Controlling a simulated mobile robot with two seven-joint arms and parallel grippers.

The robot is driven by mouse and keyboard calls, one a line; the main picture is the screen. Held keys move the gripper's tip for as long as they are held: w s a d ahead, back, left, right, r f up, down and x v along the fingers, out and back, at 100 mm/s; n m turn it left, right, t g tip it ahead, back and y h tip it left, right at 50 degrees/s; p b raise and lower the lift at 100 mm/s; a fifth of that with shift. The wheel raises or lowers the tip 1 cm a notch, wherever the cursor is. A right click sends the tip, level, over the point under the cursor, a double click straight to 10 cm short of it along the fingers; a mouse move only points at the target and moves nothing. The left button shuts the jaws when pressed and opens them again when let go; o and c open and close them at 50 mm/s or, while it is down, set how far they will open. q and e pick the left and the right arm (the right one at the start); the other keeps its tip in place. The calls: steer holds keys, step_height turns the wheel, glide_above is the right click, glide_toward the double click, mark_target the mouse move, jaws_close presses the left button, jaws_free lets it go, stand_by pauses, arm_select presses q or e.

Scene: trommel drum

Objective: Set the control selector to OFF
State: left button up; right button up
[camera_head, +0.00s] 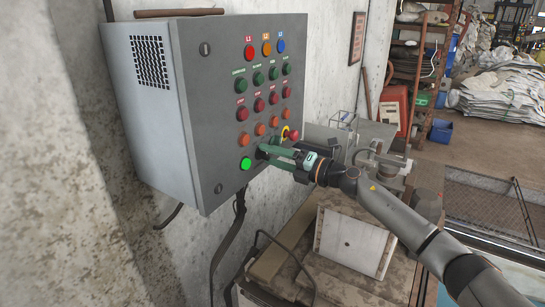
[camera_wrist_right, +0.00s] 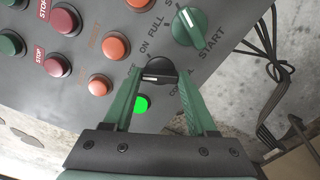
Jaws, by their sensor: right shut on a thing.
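The control selector (camera_wrist_right: 160,70) is a small black knob with a white pointer line, low on the panel of the grey cabinet (camera_head: 222,95). In the wrist view the line lies nearly level across the picture. My right gripper (camera_wrist_right: 157,76) has its two green fingers on either side of the knob and is shut on it. In the head view the right gripper (camera_head: 262,152) reaches the panel's lower right, and its fingers hide the selector. The selector's own position labels are mostly hidden, so its setting cannot be read. My left gripper is not in view.
A lit green button (camera_wrist_right: 142,104) sits just below the selector, close to the left finger. A larger green knob (camera_wrist_right: 187,27) marked START is above right. Orange buttons (camera_wrist_right: 116,47) and red STOP buttons (camera_wrist_right: 62,20) are to the left. Cables (camera_wrist_right: 275,65) hang right.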

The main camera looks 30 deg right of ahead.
steer(key=o, duration=1.4)
steer(key=shift+c, duration=0.2)
steer(key=b+v, duration=0.3)
steer(key=v, duration=0.9)
steer(key=shift+s+d, duration=0.15)
steer(key=shift+s, duration=0.1)
